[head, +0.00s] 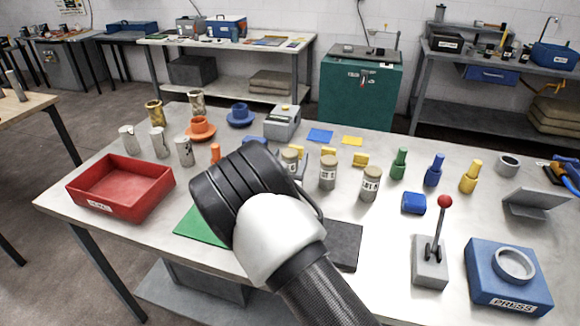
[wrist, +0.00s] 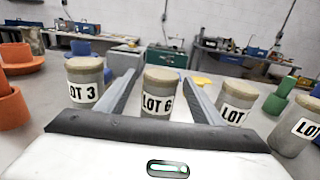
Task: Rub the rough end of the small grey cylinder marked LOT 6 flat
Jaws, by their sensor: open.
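The grey cylinder marked LOT 6 (wrist: 156,104) stands upright between the two fingers of my gripper (wrist: 159,85) in the wrist view. Its top is a tan, rough-looking face. The gripper is open, with a visible gap on each side of the cylinder. In the head view my wrist covers most of the gripper; the cylinder beside it (head: 290,155) appears to be LOT 6, though its label is partly hidden. A dark grey slab (head: 345,243) lies on the bench, partly behind my arm.
The LOT 3 cylinder (wrist: 84,90) stands left of the gripper. Similar cylinders (head: 328,168) (head: 370,182) stand to the right. Also on the bench are a green mat (head: 197,228), red tray (head: 120,188), red-knobbed lever (head: 430,262) and blue PRESS block (head: 500,285).

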